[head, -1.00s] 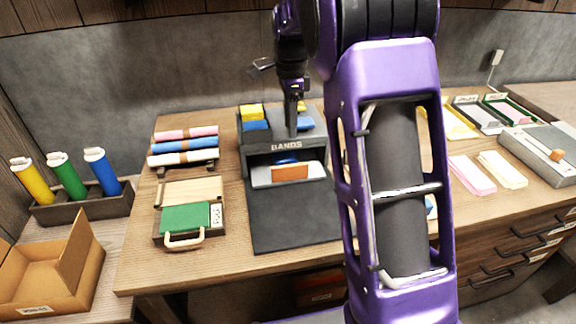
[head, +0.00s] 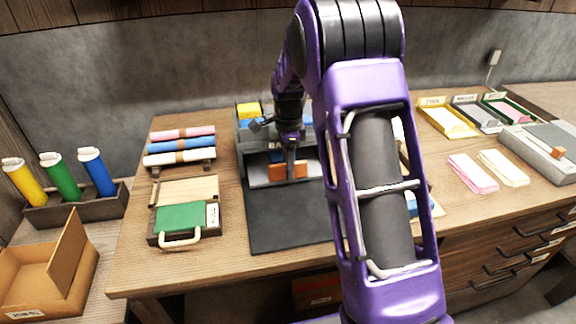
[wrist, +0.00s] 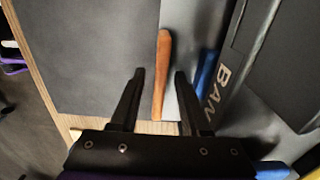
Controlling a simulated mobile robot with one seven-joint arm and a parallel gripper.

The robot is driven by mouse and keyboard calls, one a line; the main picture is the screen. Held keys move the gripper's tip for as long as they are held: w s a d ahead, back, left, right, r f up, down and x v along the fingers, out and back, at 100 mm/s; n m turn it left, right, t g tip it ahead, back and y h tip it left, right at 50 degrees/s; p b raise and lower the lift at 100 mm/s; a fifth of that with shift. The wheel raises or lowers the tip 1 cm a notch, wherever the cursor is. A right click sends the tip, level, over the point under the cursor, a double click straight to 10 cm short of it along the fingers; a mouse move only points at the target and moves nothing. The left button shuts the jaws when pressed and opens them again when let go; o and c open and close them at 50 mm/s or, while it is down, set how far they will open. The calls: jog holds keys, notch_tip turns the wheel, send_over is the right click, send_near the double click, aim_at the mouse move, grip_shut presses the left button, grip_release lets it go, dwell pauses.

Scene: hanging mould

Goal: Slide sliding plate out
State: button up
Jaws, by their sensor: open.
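The sliding plate (head: 258,174) is a light grey panel with an orange handle (head: 274,171) on its front, set in the dark grey BANDS unit (head: 243,142). In the wrist view the plate (wrist: 172,22) runs beside the orange handle (wrist: 163,70). My gripper (head: 290,172) is at the handle and hides part of it and of the unit. In the wrist view my gripper (wrist: 160,76) is open, with one finger on each side of the handle's line. Neither finger clearly touches it.
A dark mat (head: 285,222) lies clear in front of the unit. A green case (head: 183,219) and rolled bands (head: 182,146) stand to the left. Pink strips (head: 472,172) and trays (head: 446,120) lie to the right. My arm hides the middle of the table.

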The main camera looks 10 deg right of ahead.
grip_shut()
dwell(1.4)
